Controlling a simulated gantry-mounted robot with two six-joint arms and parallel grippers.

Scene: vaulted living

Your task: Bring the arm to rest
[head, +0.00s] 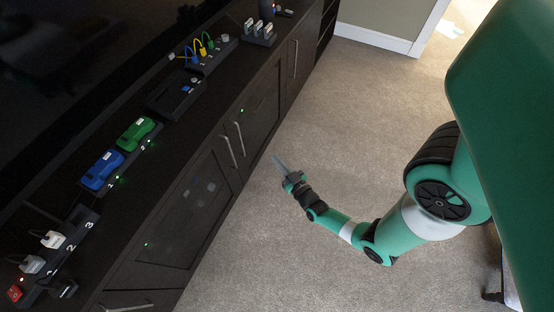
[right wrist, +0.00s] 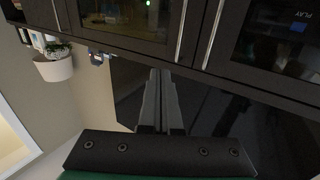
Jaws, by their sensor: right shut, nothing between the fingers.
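My right gripper (head: 281,167) is at the end of the green right arm in the head view. It hangs over the carpet, apart from the cabinet front and to its right. In the right wrist view its two grey fingers (right wrist: 160,100) lie close together with nothing between them. My left gripper does not show in either view.
A dark cabinet (head: 215,165) with metal door handles runs along the left. On its top are a blue device (head: 102,170), a green device (head: 136,134), a power strip (head: 70,245) and a cable panel (head: 212,55). The carpet (head: 370,110) is clear.

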